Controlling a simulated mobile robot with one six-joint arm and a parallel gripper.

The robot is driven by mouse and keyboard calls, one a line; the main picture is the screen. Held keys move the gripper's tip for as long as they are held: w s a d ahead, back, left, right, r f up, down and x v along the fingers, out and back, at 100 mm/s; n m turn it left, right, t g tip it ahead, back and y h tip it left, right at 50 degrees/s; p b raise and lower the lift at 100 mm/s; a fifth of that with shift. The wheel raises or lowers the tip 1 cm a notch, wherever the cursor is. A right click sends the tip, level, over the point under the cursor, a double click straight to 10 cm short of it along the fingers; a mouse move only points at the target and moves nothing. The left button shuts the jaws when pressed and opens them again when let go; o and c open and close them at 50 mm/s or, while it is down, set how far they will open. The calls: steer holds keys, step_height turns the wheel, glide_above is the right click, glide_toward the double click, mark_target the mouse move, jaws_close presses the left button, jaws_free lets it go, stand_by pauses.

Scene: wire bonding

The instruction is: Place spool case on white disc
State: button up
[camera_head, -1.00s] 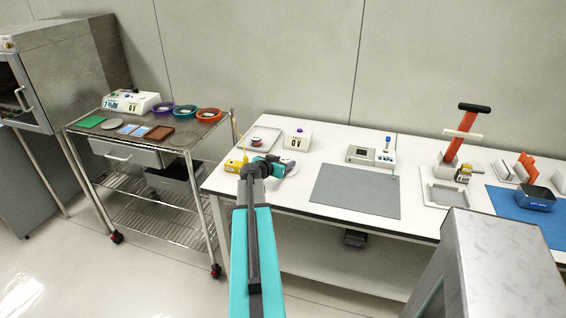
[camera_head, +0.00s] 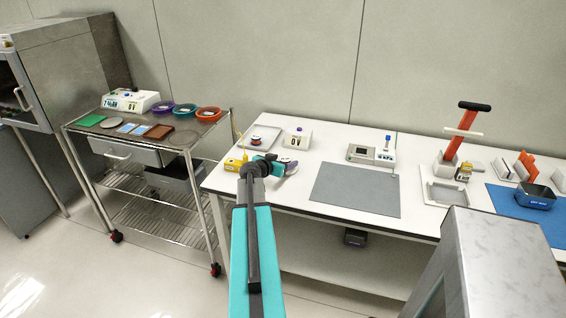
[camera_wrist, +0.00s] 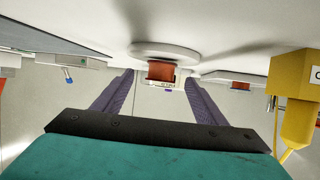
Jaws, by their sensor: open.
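In the wrist view, which is upside down, the white disc (camera_wrist: 165,50) lies on the white bench top. A small orange-brown block, which looks to be the spool case (camera_wrist: 160,71), sits on the disc. My gripper (camera_wrist: 159,78) is open, with one purple finger to each side of the block and visible space between. In the head view, my gripper (camera_head: 287,167) is low over the disc (camera_head: 289,172) at the bench's left end. My arm's wrist hides the spool case there.
A yellow dispenser (camera_wrist: 296,95) stands close beside my gripper; it also shows in the head view (camera_head: 232,163). The grey mat (camera_head: 357,190) to the right is clear.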

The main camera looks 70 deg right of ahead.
steer(key=shift+r, duration=0.15)
steer(key=shift+b+v, duration=1.25)
steer(key=shift+v, duration=4.75)
